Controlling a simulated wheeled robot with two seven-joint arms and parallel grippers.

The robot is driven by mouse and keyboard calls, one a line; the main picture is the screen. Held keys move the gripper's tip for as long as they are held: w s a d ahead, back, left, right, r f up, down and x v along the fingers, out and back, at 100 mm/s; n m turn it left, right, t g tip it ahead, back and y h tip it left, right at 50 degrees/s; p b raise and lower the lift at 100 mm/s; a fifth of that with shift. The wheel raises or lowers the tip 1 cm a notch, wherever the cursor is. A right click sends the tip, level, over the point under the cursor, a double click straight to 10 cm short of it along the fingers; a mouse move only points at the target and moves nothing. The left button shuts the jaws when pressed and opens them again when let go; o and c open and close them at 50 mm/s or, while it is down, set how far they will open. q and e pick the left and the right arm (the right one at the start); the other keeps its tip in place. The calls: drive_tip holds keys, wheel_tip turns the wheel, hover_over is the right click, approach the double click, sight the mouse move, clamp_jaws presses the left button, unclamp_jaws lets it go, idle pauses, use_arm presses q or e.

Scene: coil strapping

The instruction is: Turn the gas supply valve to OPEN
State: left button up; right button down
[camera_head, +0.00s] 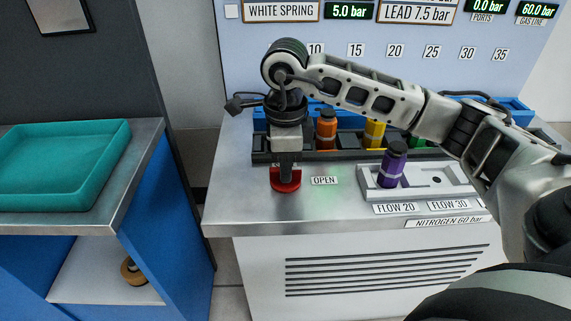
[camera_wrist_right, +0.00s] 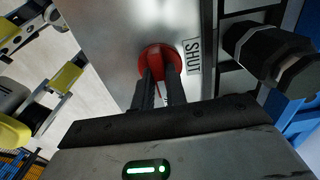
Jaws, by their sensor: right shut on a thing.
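The gas supply valve is a red round knob (camera_head: 286,184) on the steel bench top, left of an OPEN label (camera_head: 324,181). In the right wrist view the red knob (camera_wrist_right: 158,52) lies between my fingertips, with a SHUT label (camera_wrist_right: 193,56) beside it. My right gripper (camera_head: 287,169) points straight down on the knob and is shut on it. Its two dark fingers (camera_wrist_right: 161,80) hide part of the handle, so its exact angle is hard to tell. My left gripper does not show in the head view.
A fixture (camera_head: 450,181) holding a purple-bodied fitting (camera_head: 391,168) stands right of the valve. Orange (camera_head: 326,131) and yellow (camera_head: 374,134) fittings stand in a rack behind. A teal tray (camera_head: 107,150) rests on the left table, across a gap.

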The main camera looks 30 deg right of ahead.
drive_tip(key=shift+r, duration=0.1)
drive_tip(key=c, duration=1.4)
unclamp_jaws()
drive_tip(key=shift+c, duration=0.2)
use_arm(q)
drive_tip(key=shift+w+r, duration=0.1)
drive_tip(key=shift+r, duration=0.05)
drive_tip(key=p, duration=0.2)
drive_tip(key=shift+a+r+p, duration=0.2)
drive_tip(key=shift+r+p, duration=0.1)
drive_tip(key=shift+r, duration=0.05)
use_arm(e)
wheel_tip(320, 180, up, 16)
